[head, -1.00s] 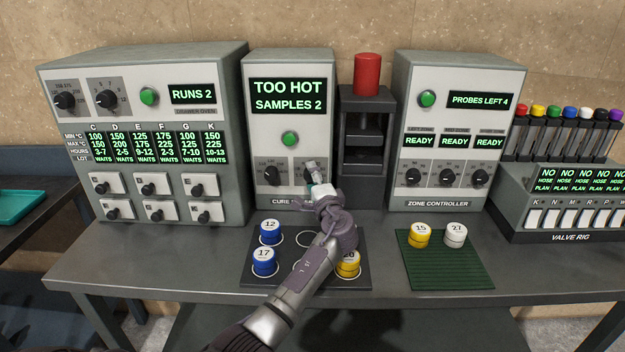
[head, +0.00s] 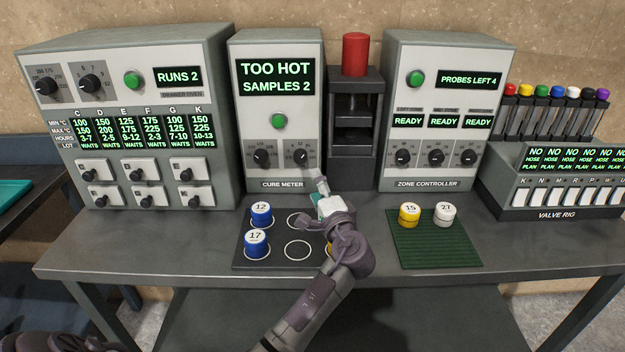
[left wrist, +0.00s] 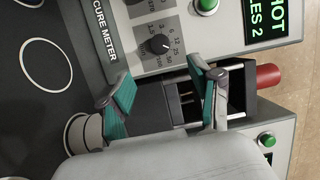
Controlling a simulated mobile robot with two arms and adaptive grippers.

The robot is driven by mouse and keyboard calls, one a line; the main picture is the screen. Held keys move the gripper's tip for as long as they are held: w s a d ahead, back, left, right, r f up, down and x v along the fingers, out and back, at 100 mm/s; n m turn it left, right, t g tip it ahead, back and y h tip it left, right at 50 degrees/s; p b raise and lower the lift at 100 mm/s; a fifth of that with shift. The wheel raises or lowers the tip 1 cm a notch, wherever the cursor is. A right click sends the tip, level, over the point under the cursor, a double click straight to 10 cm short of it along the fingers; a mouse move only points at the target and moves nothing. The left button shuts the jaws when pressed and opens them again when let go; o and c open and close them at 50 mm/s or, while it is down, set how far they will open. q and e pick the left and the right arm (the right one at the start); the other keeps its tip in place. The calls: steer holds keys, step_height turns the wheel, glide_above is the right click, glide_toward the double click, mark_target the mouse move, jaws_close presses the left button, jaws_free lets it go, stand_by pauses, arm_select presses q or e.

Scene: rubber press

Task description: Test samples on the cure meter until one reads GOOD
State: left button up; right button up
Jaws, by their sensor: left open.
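The cure meter (head: 278,110) reads TOO HOT and SAMPLES 2. It has a green button (head: 279,121) and two dials; the right dial (head: 300,157) also shows in the left wrist view (left wrist: 158,44). My left gripper (head: 319,188) is open and empty, in front of the meter's lower right corner, apart from the dial. On the black mat (head: 262,264) stand blue samples 12 (head: 261,215) and 17 (head: 256,244), beside empty rings. A yellow sample (head: 329,250) is mostly hidden by my arm. My right gripper is not in view.
A green ridged mat (head: 436,256) holds yellow sample 15 (head: 409,215) and a white sample (head: 444,215). The table front is clear.

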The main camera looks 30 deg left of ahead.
arm_select(q)
steer(key=shift+s, duration=0.1)
steer(key=shift+c, duration=1.1)
steer(key=s+a+r+h+p, duration=0.1)
steer(key=s+a+r+m+t+p, duration=0.1)
steer(key=s+a+r+p, duration=0.1)
steer(key=s+a+r+m+h+p, duration=0.1)
steer(key=r+p, duration=0.1)
steer(key=shift+s+a+h, duration=0.15)
steer(key=shift+a+h, duration=0.15)
steer(key=shift+a, duration=0.1)
jaws_close()
steer(key=s+a+r+m+t+h+p, duration=0.1)
steer(key=s+r+m+t+h+p, duration=0.1)
steer(key=r, duration=0.3)
steer(key=shift+s+r+t+p, duration=0.3)
steer(key=shift+s+p, duration=0.1)
steer(key=shift+s, duration=0.45)
steer(key=shift+a, duration=0.1)
